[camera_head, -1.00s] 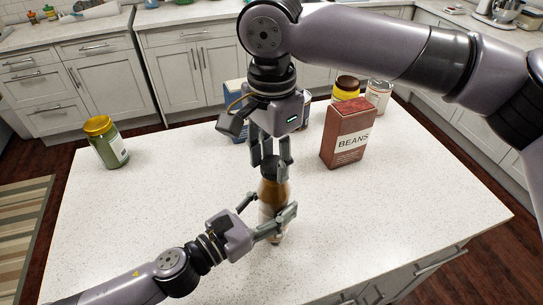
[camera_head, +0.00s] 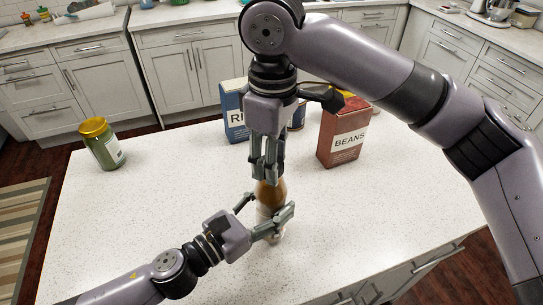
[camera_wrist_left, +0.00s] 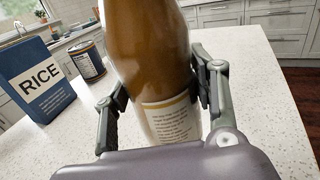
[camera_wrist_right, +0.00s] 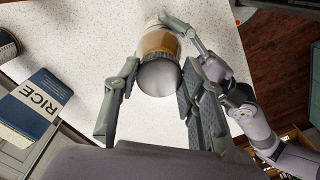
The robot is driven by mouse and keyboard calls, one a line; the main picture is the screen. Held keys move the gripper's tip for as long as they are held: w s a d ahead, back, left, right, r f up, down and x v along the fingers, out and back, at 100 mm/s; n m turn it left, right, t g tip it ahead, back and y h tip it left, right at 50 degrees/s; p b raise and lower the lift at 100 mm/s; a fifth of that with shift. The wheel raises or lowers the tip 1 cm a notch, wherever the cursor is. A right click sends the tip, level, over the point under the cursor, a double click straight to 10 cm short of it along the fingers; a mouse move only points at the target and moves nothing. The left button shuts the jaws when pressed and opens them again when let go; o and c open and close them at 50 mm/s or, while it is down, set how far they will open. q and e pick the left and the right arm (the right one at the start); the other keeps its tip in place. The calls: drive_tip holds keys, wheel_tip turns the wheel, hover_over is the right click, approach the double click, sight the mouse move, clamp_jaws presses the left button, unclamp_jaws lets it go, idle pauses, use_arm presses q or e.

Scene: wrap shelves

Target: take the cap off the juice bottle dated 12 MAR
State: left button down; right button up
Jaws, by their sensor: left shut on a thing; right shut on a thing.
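The juice bottle (camera_head: 271,193), with orange-brown contents, stands upright near the front middle of the counter. My left gripper (camera_head: 268,212) is shut on its body from the left. The left wrist view shows the bottle (camera_wrist_left: 150,45) between both fingers, with a pale label (camera_wrist_left: 172,120) whose small print I cannot read. My right gripper (camera_head: 267,178) points down from above and is shut on the cap. In the right wrist view the dark grey cap (camera_wrist_right: 158,78) sits between its fingers, over the bottle. In the head view the fingers mostly hide the cap.
A brown-red BEANS box (camera_head: 342,138) stands behind and right of the bottle. A blue RICE box (camera_head: 235,122) and a can (camera_wrist_left: 89,60) stand behind it. A green jar with a yellow lid (camera_head: 101,144) is at the far left.

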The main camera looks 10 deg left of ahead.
drive_tip(key=n, duration=0.4)
drive_tip(key=shift+w+a, duration=0.1)
drive_tip(key=shift+w, duration=0.05)
drive_tip(key=n, duration=0.3)
drive_tip(key=shift+r+n, duration=0.1)
drive_tip(key=shift+n, duration=0.3)
drive_tip(key=n, duration=0.5)
drive_tip(key=shift+w+n, duration=0.15)
drive_tip(key=shift+n, duration=0.15)
drive_tip(key=n, duration=0.3)
drive_tip(key=shift+n, duration=0.4)
drive_tip(key=n, duration=0.3)
drive_tip(key=shift+w+a+n, duration=0.1)
drive_tip(key=shift+n, duration=0.2)
drive_tip(key=n, duration=0.5)
drive_tip(key=shift+a+n, duration=0.1)
drive_tip(key=shift+n, duration=0.3)
drive_tip(key=shift+r, duration=0.15)
